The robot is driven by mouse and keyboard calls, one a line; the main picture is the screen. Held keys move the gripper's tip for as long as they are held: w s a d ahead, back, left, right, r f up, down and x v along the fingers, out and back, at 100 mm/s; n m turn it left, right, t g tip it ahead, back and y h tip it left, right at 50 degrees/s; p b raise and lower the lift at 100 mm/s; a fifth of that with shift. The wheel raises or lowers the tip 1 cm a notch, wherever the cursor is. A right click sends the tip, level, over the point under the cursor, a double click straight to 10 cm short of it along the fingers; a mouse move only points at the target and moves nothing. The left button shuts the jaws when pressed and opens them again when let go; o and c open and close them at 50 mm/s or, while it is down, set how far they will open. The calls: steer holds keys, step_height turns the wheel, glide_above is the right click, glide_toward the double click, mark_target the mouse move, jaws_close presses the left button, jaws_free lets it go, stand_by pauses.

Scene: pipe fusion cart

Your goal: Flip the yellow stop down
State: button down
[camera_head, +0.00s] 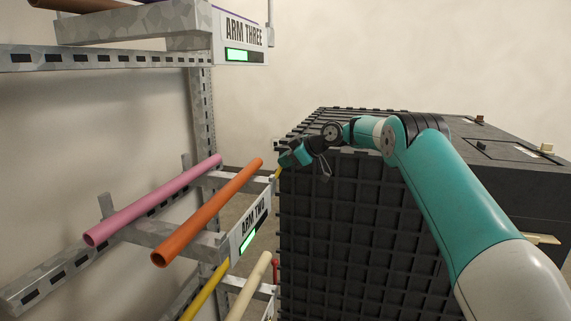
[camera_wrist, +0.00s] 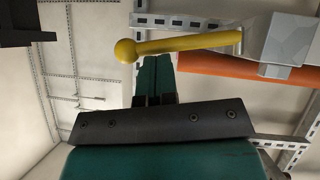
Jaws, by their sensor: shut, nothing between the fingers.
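The yellow stop (camera_wrist: 185,45) is a rod with a ball at its free end. In the wrist view it lies across the top of the picture, with its other end at a grey metal bracket (camera_wrist: 288,38). In the head view only a small yellow piece of it (camera_head: 278,173) shows at the end of the ARM TWO rack arm, beside my gripper (camera_head: 286,160). My gripper's teal fingers (camera_wrist: 153,62) are together and empty. Their tips are close to the rod near its ball end; I cannot tell whether they touch.
An orange pipe (camera_head: 208,212) and a pink pipe (camera_head: 155,200) lie on the ARM TWO rack arm. A yellow pipe (camera_head: 206,300) and a cream pipe (camera_head: 249,288) are lower. A large dark ribbed block (camera_head: 340,220) stands right of the rack. ARM THREE (camera_head: 243,35) is above.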

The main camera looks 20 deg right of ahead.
steer(key=shift+s+a+f+b, duration=0.15)
steer(key=shift+s+b, duration=0.15)
steer(key=shift+b, duration=0.3)
steer(key=a+r+v, duration=0.1)
steer(key=r+v, duration=0.1)
steer(key=v, duration=1.1)
steer(key=shift+w+a+b, duration=0.25)
steer(key=shift+w+b, duration=0.05)
steer(key=shift+w, duration=0.05)
steer(key=shift+r, duration=0.15)
steer(key=s+a+m+g, duration=0.1)
steer(key=s+a+g, duration=0.1)
steer(key=s+a, duration=0.75)
steer(key=s+a+m+g, duration=0.1)
steer(key=s+a+g, duration=0.1)
steer(key=s+a, duration=0.75)
steer(key=s+a+f+g+h, duration=0.1)
steer(key=s+a+f, duration=0.1)
steer(key=s, duration=0.6)
steer(key=s+a+f+m+g+h, duration=0.1)
steer(key=s+f, duration=0.3)
steer(key=s, duration=0.5)
steer(key=s+a+f+m+g+h, duration=0.1)
steer(key=s+a+f+g, duration=0.1)
steer(key=s, duration=0.6)
steer(key=shift+s+a+f+g, duration=0.3)
steer(key=shift+a+f, duration=0.2)
steer(key=shift+f, duration=0.3)
